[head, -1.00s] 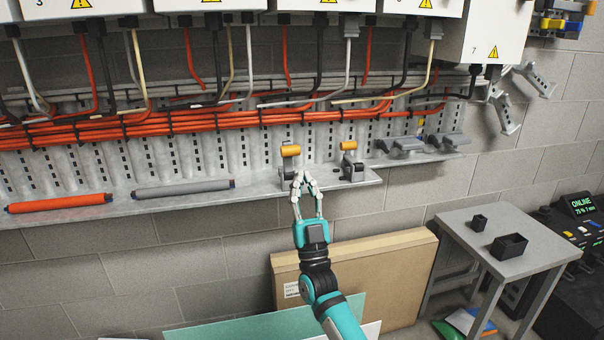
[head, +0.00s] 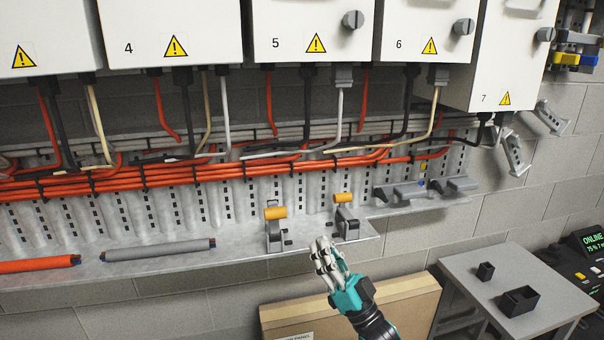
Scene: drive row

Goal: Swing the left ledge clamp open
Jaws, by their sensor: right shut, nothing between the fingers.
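The left ledge clamp (head: 274,236) is a grey clamp with an orange grip (head: 275,212) lying across its top. It stands near the right end of the grey metal ledge (head: 190,263). The right ledge clamp (head: 347,224) looks alike, with its own orange grip (head: 343,197). My right gripper (head: 322,248) is shut and empty, below and right of the left clamp and in front of the ledge's edge. It appears apart from both clamps. Whether either clamp's jaw is open is too small to tell. My left gripper is out of view.
A grey cable piece (head: 160,250) and an orange one (head: 38,264) lie on the ledge to the left. Orange cables (head: 200,174) run behind. A grey table (head: 480,268) with two dark boxes stands right. A cardboard panel (head: 405,305) leans below.

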